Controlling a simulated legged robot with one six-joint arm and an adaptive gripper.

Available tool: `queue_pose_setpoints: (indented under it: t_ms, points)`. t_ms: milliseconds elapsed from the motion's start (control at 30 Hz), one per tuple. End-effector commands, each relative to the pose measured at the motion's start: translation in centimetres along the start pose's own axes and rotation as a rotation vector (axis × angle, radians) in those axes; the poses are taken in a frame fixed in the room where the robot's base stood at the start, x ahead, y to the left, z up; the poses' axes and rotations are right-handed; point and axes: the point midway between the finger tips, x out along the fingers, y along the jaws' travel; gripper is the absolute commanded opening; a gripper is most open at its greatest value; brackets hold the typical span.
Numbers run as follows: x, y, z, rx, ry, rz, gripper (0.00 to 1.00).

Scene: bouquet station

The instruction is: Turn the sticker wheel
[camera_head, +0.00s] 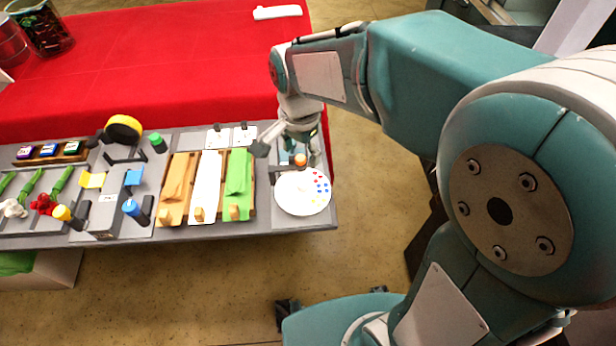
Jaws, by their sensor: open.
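The sticker wheel is a white round disc (303,193) with small coloured dots, at the right end of the grey station. An orange knob (300,160) stands at its back edge. My gripper (278,160) is open and empty, pointing down just behind and above the disc's back left. The fingers partly overlap the station there, and I cannot tell whether they touch the knob. My wrist hides some of the area behind the disc.
Orange, white and green wrapping sheets (207,185) lie left of the wheel. Several bottles, a yellow roll (123,129) and flower stems (40,188) are further left. A red-covered table (180,70) stands behind.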

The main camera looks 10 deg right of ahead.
Motion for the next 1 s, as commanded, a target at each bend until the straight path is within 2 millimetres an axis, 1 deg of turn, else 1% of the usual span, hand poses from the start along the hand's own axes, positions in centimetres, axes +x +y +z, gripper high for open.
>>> queue_pose_setpoints:
  t_ms: [300,400,500,633,900,933,967,1000]
  points:
    - [5.8,0.1,0.0,0.000,-0.003,0.003,0.76]
    - [7.5,0.2,0.0,0.000,-0.002,0.002,0.76]
    - [8.7,0.1,-0.1,0.000,-0.002,0.001,0.76]
    - [9.7,0.1,-0.1,0.000,-0.001,0.000,0.76]
    - [9.8,0.1,-0.1,0.000,0.000,-0.002,0.76]
    - [9.8,0.1,-0.1,0.000,0.000,-0.002,0.72]
    - [9.8,0.1,-0.1,0.000,0.000,-0.002,0.58]
    - [9.8,0.1,-0.1,0.000,0.000,-0.002,0.41]
